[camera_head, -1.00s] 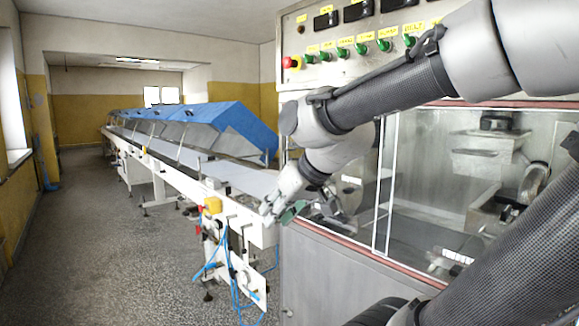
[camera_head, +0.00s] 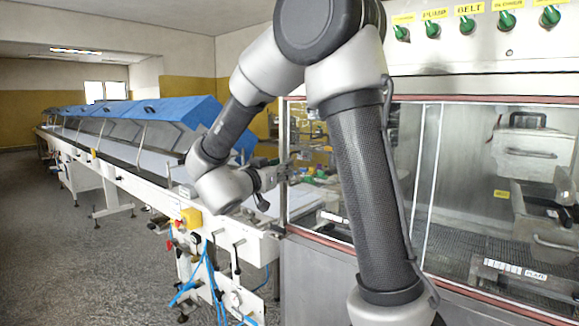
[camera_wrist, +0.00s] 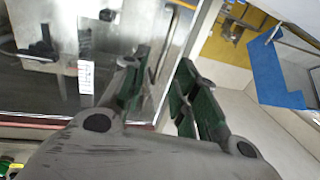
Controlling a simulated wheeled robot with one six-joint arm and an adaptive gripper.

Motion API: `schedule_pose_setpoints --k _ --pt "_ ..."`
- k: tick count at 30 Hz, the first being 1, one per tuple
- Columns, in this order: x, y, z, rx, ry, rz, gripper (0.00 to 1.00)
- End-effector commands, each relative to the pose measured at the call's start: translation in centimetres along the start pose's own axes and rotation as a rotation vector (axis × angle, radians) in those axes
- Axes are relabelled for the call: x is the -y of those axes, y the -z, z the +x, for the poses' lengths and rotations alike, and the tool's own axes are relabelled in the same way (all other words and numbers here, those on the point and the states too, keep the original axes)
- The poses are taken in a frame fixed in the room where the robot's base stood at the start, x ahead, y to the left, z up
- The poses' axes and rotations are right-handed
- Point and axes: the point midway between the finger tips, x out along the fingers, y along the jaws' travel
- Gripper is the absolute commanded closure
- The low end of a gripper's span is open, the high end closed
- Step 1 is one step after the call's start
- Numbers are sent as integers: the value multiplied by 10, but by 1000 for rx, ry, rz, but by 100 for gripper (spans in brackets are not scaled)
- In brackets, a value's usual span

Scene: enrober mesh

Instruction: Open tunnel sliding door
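The tunnel sliding door is a clear glass panel (camera_head: 355,178) in a thin pale frame on the front of the steel machine, partly hidden by my arm. Glass and its pale edge strip (camera_wrist: 190,62) also show in the wrist view. My gripper (camera_head: 287,172) is at the left edge of the glass front in the head view. In the wrist view my gripper (camera_wrist: 163,98) has its two green-padded fingers apart, with the pale edge strip passing between them in the picture. I cannot tell whether either finger touches it.
A control panel (camera_head: 450,45) with green knobs is above the glass. A long white conveyor (camera_head: 150,180) with blue covers (camera_head: 150,110) runs away at left, close to my arm. Blue hoses (camera_head: 205,285) hang at its end. The floor (camera_head: 70,250) at left is clear.

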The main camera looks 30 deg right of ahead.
Motion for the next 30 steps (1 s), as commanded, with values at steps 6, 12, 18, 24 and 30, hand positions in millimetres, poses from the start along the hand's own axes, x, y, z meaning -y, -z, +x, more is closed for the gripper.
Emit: schedule_pose_setpoints --k 6,12,18,24,30 --pt "0 0 38 0 -2 2 71" --pt "0 0 54 0 2 3 71" --pt "1 0 55 0 4 3 71" --pt "1 0 55 0 4 3 96" --pt "1 0 55 0 4 3 100"
